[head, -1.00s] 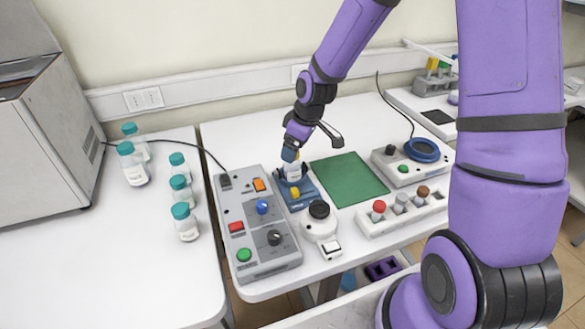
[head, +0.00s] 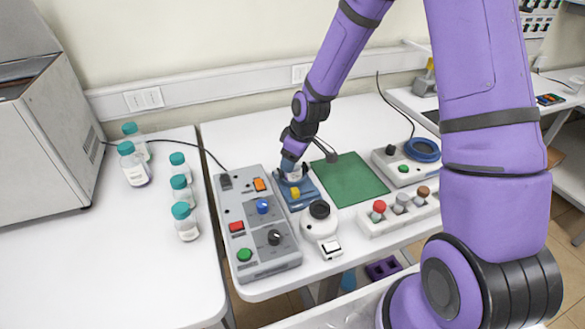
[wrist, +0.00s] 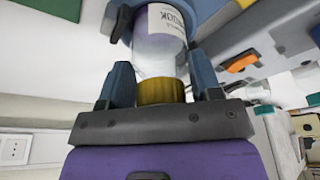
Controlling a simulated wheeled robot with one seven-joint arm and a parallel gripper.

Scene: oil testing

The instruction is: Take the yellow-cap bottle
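The yellow-cap bottle (wrist: 158,55) is a clear bottle with a white label and a gold-yellow cap (wrist: 161,92). It stands with its far end in the blue device (head: 306,189). In the head view the bottle (head: 295,175) is mostly hidden by my gripper (head: 290,168). In the wrist view, my gripper (wrist: 163,82) has one finger on each side of the bottle, and the cap is close to the palm. The fingers are spread, with a thin gap at the right; contact at the left is unclear.
A grey control box (head: 255,225) stands left of the blue device, and a white round instrument (head: 320,228) stands in front. A green mat (head: 348,180) lies at right. Several teal-cap bottles (head: 182,190) stand on the left table.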

